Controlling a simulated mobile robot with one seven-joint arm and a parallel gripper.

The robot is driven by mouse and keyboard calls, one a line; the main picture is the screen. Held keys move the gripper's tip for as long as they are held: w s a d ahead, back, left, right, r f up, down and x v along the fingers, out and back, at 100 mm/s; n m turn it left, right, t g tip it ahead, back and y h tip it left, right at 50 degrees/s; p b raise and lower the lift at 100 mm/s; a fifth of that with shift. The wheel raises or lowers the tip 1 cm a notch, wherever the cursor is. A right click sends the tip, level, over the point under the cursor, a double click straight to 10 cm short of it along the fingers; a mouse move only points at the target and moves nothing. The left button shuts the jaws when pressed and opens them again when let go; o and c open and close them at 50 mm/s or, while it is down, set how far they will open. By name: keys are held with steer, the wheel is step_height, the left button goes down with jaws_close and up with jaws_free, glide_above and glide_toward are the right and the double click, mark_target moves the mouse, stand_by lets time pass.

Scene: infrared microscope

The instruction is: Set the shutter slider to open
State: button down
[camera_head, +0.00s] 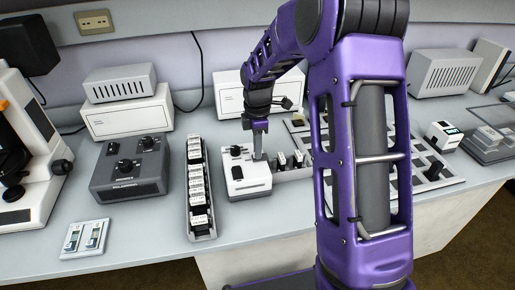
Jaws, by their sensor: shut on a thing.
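A small white box (250,187) with black controls on its top stands at the middle of the bench. A round black knob (235,150) is at its back left, and a dark part (237,173) is on its front left. My gripper (258,157) points down at the box's back right top and is shut on a small part there, which looks like the shutter slider. The fingers hide that part, so its position along its travel cannot be told.
A long rack of white blocks (199,190) stands close left of the box. A grey knob unit (130,168) and a microscope (30,150) are further left. A grid tray (430,172) lies to the right. My purple arm covers the middle right.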

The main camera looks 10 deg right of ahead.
steer(key=shift+w+r+p, duration=0.1)
steer(key=shift+w+p, duration=0.65)
steer(key=shift+w, duration=1.25)
steer(key=c, duration=1)
jaws_free()
steer(key=shift+w, duration=0.1)
steer(key=shift+o, duration=0.2)
step_height(320, 180, up, 17)
steer(key=p, duration=0.2)
steer(key=shift+r, duration=0.15)
